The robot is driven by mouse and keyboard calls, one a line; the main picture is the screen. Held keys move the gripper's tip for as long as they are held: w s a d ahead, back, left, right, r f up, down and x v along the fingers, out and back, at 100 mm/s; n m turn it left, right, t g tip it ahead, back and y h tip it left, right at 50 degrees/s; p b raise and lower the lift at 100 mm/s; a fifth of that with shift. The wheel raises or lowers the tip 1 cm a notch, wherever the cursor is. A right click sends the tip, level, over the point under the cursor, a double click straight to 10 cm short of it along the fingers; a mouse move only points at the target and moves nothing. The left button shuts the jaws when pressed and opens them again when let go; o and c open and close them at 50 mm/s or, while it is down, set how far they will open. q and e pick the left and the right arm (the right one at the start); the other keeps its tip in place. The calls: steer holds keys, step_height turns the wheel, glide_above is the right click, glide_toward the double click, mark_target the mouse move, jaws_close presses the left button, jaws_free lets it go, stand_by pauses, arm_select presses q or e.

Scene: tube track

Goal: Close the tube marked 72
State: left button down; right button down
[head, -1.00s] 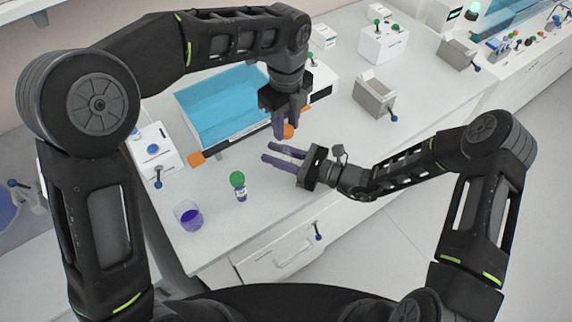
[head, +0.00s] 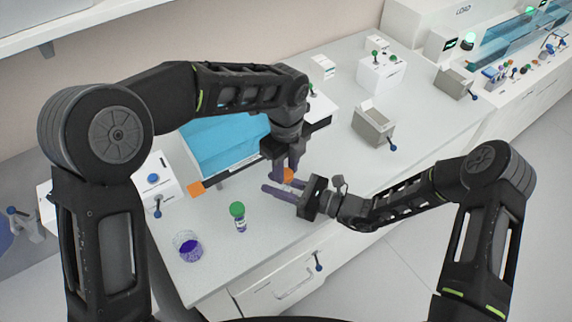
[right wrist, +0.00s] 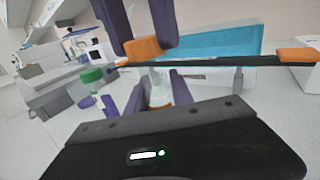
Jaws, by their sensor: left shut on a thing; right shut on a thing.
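My left gripper (head: 288,172) points down and is shut on an orange cap (right wrist: 148,48). My right gripper (head: 283,192) lies level below it, pointing left. It is shut on a clear tube (right wrist: 158,88) with something orange low in it, seen between its fingers in the right wrist view. The cap sits just above the tube's mouth; I cannot tell whether they touch. No marking on the tube can be read. In the head view the tube is mostly hidden by the grippers.
A green-capped vial (head: 238,216) and a glass of purple liquid (head: 187,246) stand on the bench at front left. A grey open box (head: 372,125) stands at right.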

mark_target(286, 173)
arm_select(q)
steer(key=shift+f, duration=0.1)
stand_by(0.6)
steer(key=shift+f, duration=0.8)
steer(key=shift+f, duration=0.55)
stand_by(0.4)
steer(key=m, duration=1.2)
steer(key=shift+m, duration=0.4)
steer(key=m, duration=0.4)
